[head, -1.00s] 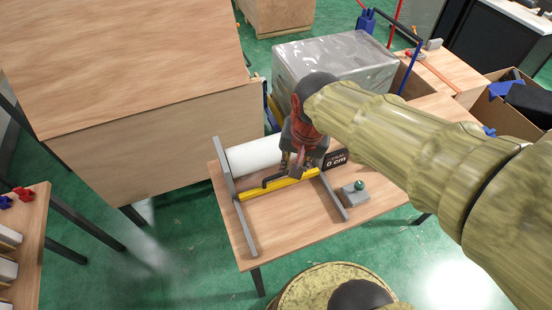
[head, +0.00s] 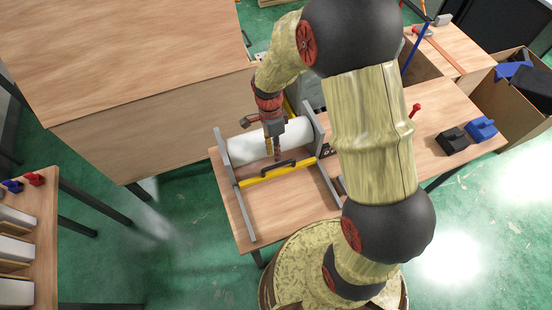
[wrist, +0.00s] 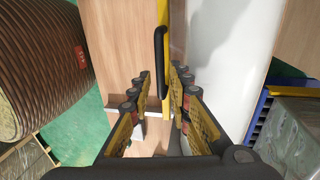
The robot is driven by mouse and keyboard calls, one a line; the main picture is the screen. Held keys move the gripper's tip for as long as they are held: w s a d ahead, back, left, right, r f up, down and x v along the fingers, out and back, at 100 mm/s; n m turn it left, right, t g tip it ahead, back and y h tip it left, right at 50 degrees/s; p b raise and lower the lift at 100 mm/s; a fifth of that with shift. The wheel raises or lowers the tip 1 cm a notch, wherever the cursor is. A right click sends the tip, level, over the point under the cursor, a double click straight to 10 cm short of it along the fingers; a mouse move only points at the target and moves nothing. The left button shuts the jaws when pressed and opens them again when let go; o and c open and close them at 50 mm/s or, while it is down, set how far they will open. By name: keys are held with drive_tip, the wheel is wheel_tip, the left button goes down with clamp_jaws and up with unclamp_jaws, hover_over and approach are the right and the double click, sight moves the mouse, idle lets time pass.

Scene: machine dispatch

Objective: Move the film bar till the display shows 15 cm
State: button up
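The yellow film bar (head: 256,178) with its black handle (head: 279,168) lies across two grey rails, close to the white film roll (head: 296,134). My gripper (head: 273,154) hangs just above and behind the handle, in front of the roll. In the wrist view, my gripper (wrist: 161,82) is open, its fingers on either side of the handle's line. The black handle (wrist: 160,48) and yellow bar (wrist: 164,14) show beyond the fingertips, with no clear contact. The display (head: 327,150) is mostly hidden behind my arm, and its reading cannot be made out.
The grey left rail (head: 240,212) and right rail (head: 328,188) run forward over bare table (head: 285,205). A large wooden box (head: 170,135) stands behind at left. Black and blue items (head: 481,128) lie on the table's right side.

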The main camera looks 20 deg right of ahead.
sight(277, 165)
drive_tip(key=shift+s+f, duration=0.25)
drive_tip(key=shift+f, duration=1.1)
drive_tip(key=shift+s+f, duration=0.25)
drive_tip(key=shift+f, duration=1.05)
drive_tip(key=shift+c, duration=1.4)
clamp_jaws()
